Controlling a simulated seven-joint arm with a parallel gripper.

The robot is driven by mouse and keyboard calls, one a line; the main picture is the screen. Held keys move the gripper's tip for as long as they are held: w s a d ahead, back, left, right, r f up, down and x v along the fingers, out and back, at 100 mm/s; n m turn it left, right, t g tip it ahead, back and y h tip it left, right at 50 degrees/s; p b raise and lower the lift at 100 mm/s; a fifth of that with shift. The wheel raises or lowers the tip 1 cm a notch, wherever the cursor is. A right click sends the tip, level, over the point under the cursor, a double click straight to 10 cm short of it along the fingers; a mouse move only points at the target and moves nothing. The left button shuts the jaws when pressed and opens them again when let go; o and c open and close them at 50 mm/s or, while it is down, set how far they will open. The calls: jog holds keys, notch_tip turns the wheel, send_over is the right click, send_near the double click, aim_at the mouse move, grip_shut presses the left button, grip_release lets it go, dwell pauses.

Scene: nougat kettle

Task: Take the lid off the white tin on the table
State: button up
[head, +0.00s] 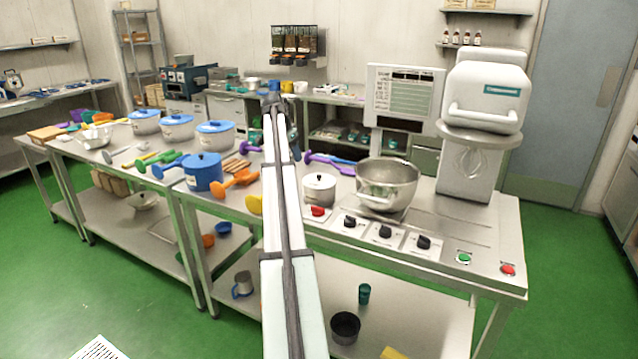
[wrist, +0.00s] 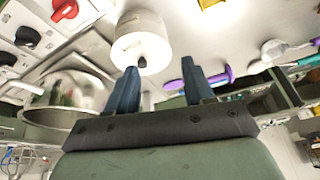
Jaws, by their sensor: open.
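The white tin (head: 319,193) stands upright on the metal table, left of the large steel bowl. It has a lid with a dark knob (head: 319,177). In the wrist view the tin (wrist: 140,32) is at the top, left of centre, with its dark knob (wrist: 142,62) pointing toward my gripper. My gripper (wrist: 160,66) is open with nothing between its two blue fingers. The knob shows close to the left fingertip, near the gap's left side; I cannot tell the exact distance. In the head view my arm hides most of the gripper.
The steel bowl (head: 387,182) stands right of the tin. Purple utensils (head: 330,161) lie behind. A blue pot (head: 204,172) and orange utensil (head: 236,182) are left of my arm.

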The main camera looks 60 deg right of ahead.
jog(key=s+d+r, duration=0.3)
jog(key=s, duration=0.2)
send_over(319, 175)
jog(key=w+a, duration=0.1)
jog(key=a, duration=0.1)
notch_tip(319, 175, down, 8)
jog(key=shift+f, duration=0.1)
jog(key=shift+s+x, duration=0.15)
jog(key=shift+x, duration=1.1)
jog(key=shift+s+x, duration=0.15)
jog(key=shift+x, duration=1.1)
jog(key=shift+a, duration=0.15)
grip_shut()
